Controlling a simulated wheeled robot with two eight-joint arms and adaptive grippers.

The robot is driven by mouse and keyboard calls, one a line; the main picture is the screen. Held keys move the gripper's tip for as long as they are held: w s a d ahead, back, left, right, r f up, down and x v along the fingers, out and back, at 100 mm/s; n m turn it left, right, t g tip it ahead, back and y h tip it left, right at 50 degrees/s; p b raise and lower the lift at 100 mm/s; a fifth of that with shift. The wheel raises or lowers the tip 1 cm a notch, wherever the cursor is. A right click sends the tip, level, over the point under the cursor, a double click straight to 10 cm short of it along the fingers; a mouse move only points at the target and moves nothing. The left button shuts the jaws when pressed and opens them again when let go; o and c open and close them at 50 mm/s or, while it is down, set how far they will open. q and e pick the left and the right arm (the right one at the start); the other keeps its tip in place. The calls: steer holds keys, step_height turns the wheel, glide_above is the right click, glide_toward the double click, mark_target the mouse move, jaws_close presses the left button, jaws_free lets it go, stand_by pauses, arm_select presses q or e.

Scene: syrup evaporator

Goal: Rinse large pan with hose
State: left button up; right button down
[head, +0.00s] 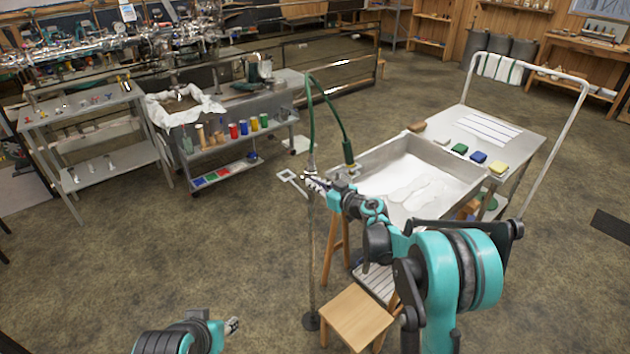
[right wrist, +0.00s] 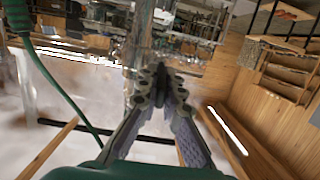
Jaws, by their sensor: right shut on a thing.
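The green hose (head: 334,103) arches from the top of a slim upright metal post (head: 311,240) down to a nozzle (head: 348,163) at the pan's left corner. The hose also runs down the left of the right wrist view (right wrist: 50,100).
Coloured sponges or cloths (head: 478,156) lie along the pan's far right edge. A wooden stool (head: 358,315) stands in front, close to the post's base. A cart (head: 238,143) with coloured jars stands at left. Open floor lies between the cart and post.

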steer(key=r+g+p, duration=0.1)
steer(key=p, duration=0.1)
steer(key=r+g+h+p, duration=0.1)
steer(key=shift+w+a+h+p, duration=0.2)
steer(key=shift+w+h+p, duration=0.05)
steer(key=shift+h+p, duration=0.1)
steer(key=shift+w+a+r+g+h+p, duration=0.15)
steer(key=shift+g+h+p, duration=0.15)
steer(key=shift+g+p, duration=0.2)
steer(key=shift+w+r+g+h+p, duration=0.1)
steer(key=shift+g+h+p, duration=0.15)
steer(key=shift+g+p, duration=0.25)
